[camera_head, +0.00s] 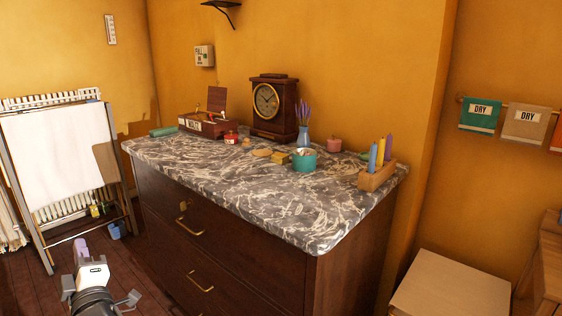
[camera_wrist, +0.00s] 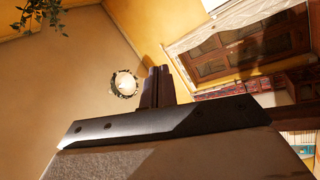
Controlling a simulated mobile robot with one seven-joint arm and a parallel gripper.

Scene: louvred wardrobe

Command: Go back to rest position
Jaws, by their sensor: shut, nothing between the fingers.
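In the wrist view my gripper (camera_wrist: 157,85) shows with its two dark fingers together, shut and with nothing between them. It points up into the room, clear of any surface that I can see. In the head view part of my arm (camera_head: 93,280) shows at the bottom left, in front of the dark wooden chest of drawers (camera_head: 230,245) and apart from it. I cannot make out the fingertips in that view.
A drying rack (camera_head: 60,155) stands left. A pale low surface (camera_head: 450,284) is at right. The wrist view shows a round light disc (camera_wrist: 125,83).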

